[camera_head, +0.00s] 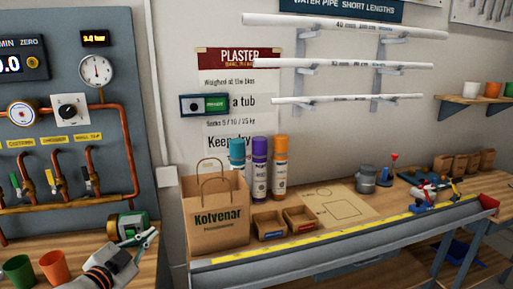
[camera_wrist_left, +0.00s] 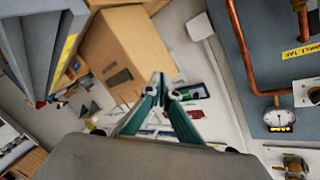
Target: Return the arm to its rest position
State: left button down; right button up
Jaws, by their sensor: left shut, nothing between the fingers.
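My left gripper (camera_head: 150,238) comes in at the lower left of the head view, above the left bench and in front of a green cylinder. Its teal fingers are shut with nothing between them. In the left wrist view the closed fingertips (camera_wrist_left: 160,80) meet in the middle of the picture, apart from the things behind them. My right gripper is in neither view.
A green cylinder (camera_head: 125,227) and two cups, green (camera_head: 19,270) and orange (camera_head: 54,266), stand near my left arm. A paper bag (camera_head: 214,210) and spray cans (camera_head: 260,168) stand on the right bench. A pipe panel (camera_head: 70,90) rises behind.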

pick_arm(q)
jog(key=s+d+f+n+g, duration=0.2)
jog(key=s+d+f+n, duration=0.1)
jog(key=s+f, duration=1.1)
jog(key=s+d+f+n+g, duration=0.3)
jog(key=s+d+f, duration=0.3)
jog(key=s+f, duration=0.8)
notch_tip(320, 180, down, 5)
jog(key=shift+s+n+y, duration=0.25)
jog(key=shift+n+y, duration=0.05)
jog(key=shift+y, duration=0.1)
